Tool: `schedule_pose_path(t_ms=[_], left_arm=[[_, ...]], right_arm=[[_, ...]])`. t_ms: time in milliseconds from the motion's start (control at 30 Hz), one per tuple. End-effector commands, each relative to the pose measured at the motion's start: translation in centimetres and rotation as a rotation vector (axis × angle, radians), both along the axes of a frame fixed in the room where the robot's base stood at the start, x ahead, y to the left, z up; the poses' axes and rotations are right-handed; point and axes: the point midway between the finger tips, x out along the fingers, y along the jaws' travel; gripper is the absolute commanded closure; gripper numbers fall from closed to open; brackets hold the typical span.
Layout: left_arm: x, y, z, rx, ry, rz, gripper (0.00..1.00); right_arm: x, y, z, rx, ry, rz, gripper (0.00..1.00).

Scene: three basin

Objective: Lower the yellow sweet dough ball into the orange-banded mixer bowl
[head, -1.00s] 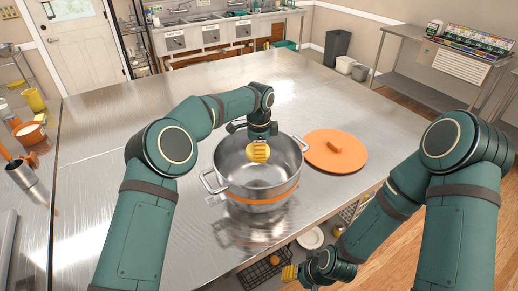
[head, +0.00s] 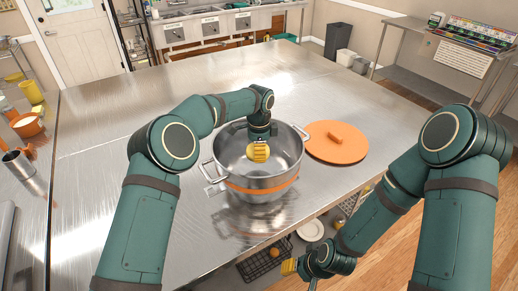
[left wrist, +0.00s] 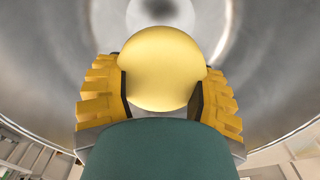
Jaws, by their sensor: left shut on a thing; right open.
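The steel mixer bowl (head: 258,183) with an orange band stands upright on the steel table. My left gripper (head: 258,153) is over the bowl's opening, its yellow fingers within the rim outline in the head view. In the left wrist view the left gripper (left wrist: 162,90) is shut on the smooth yellow dough ball (left wrist: 162,68), one finger on each side. The bowl's shiny inner wall (left wrist: 45,70) surrounds the ball there. In the head view the ball cannot be told apart from the yellow fingers. My right gripper (head: 290,267) is empty below the table's front edge.
An orange lid (head: 336,142) lies flat on the table just right of the bowl, near its right handle. A wire basket (head: 262,264) and a white plate (head: 311,230) are on the shelf below. The table behind and left of the bowl is clear.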

Motion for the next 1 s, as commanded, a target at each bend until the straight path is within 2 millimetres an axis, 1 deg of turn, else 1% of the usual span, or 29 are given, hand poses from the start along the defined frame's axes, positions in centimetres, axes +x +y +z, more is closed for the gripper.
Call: schedule_pose_path(t_ms=[1000], left_arm=[[0.0, 0.0, -4.7, 0.0, 0.0, 0.0, 0.8]], right_arm=[[0.1, 0.1, -2.5, -0.005, 0.001, -0.001, 0.53]])
